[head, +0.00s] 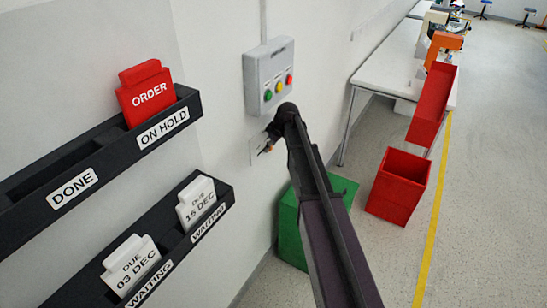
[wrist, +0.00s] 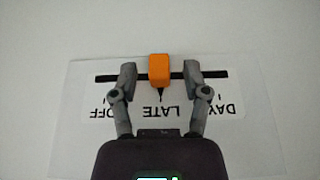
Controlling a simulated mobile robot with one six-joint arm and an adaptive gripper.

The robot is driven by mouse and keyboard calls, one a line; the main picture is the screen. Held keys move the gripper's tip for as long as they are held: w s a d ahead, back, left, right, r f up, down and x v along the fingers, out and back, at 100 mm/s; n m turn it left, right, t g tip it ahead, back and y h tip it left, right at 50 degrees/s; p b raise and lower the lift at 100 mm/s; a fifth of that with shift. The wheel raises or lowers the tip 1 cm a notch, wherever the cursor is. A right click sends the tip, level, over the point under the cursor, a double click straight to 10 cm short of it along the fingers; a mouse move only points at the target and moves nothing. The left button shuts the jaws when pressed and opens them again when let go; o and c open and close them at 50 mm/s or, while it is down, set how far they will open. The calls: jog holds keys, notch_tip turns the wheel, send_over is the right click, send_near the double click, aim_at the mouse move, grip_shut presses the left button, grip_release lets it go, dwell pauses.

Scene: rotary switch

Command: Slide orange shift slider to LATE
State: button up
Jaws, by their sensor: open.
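The orange shift slider (wrist: 160,68) sits on a black horizontal slot (wrist: 105,77) in a wall plate (wrist: 75,90). The plate's labels show upside down in the wrist view: OFF at left, LATE in the middle, DAY at right. The slider's dark pointer lines up with the LATE mark. My gripper (wrist: 160,72) is open, one finger on each side of the slider, with a visible gap on both sides. In the head view, my gripper (head: 268,147) is at the wall plate (head: 255,155); the slider is hidden or too small to make out there.
A grey box with coloured buttons (head: 268,75) hangs on the wall above the plate. Black card racks (head: 60,195) are to the left. A green box (head: 289,225) stands below, and a red bin (head: 398,185) and white table (head: 385,70) are to the right.

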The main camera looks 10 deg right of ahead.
jog(key=shift+s+a, duration=0.1)
jog(key=s+a, duration=0.3)
jog(key=s, duration=0.1)
jog(key=w+p+v, duration=0.1)
jog(key=p+v, duration=1.2)
jog(key=v, duration=0.1)
jog(key=s+a+f+m+g+h+b, duration=0.1)
jog(key=s+f+m+b, duration=0.3)
jog(key=s, duration=0.7)
jog(key=s+a+f+m+g+h+b, duration=0.2)
jog(key=s+f+b, duration=0.5)
jog(key=s, duration=0.4)
jog(key=shift+s+a+f+m, duration=0.45)
jog(key=shift+f+m, duration=0.15)
jog(key=shift+m, duration=0.8)
jog(key=shift+s, duration=0.2)
grip_shut()
jog(key=shift+s, duration=0.1)
